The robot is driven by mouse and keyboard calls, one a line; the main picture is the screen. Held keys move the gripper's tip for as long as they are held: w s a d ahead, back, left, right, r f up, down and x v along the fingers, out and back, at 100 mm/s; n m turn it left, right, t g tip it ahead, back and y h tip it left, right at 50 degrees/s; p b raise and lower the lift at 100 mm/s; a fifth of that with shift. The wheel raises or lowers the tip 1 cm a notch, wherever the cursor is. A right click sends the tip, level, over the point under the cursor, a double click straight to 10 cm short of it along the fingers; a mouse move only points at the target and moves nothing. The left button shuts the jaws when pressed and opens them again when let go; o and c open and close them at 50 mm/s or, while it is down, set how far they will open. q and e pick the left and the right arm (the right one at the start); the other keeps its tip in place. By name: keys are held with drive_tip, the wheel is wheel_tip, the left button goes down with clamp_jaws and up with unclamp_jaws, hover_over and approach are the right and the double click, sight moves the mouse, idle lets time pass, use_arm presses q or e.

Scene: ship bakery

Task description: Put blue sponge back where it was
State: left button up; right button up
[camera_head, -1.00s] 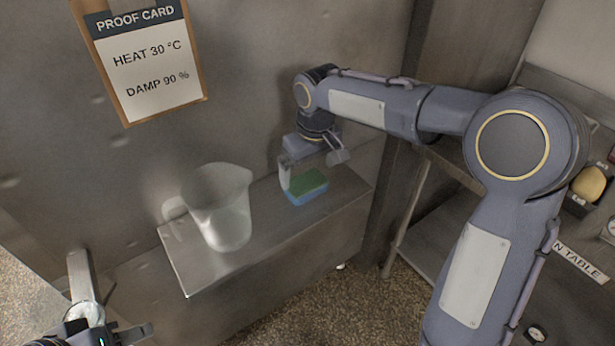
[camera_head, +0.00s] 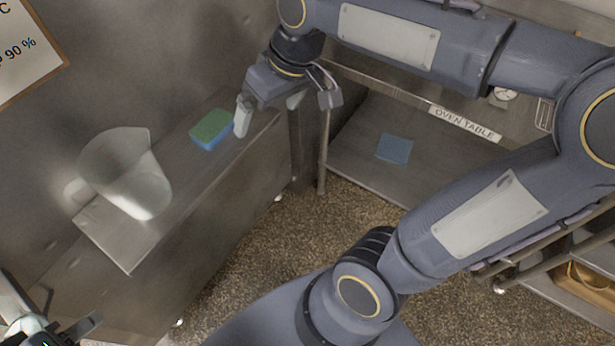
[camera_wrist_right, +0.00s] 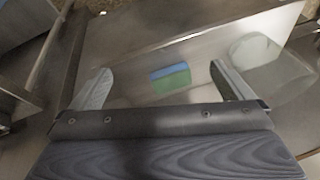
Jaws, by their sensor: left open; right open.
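The sponge (camera_head: 211,130), green on top and blue below, lies flat on the narrow metal ledge, right of the clear jug. It also shows between and beyond the fingers in the right wrist view (camera_wrist_right: 170,78). My right gripper (camera_head: 286,107) is open and empty, just right of the sponge at the ledge's right end. Its two spread fingers show in the wrist view (camera_wrist_right: 162,85). A flat blue square (camera_head: 394,149) lies on the lower shelf of the oven table. My left gripper (camera_head: 50,315) is open and empty at the bottom left corner, partly out of frame.
A clear jug (camera_head: 128,172) stands on the ledge (camera_head: 117,238) and also shows in the wrist view (camera_wrist_right: 258,62). The oven table's lower shelf (camera_head: 350,150) is bare around the blue square. A table leg (camera_head: 323,155) stands between ledge and shelf. Open speckled floor lies below.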

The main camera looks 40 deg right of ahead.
drive_tip(key=s+f+m+t, duration=0.1)
drive_tip(key=s+f, duration=0.2)
drive_tip(key=s, duration=0.3)
drive_tip(key=s+a+f+m+t+y, duration=0.1)
drive_tip(key=s+f+m, duration=0.1)
drive_tip(key=s+f, duration=0.2)
drive_tip(key=s, duration=0.2)
drive_tip(key=shift+s+f, duration=0.25)
drive_tip(key=shift+s, duration=0.1)
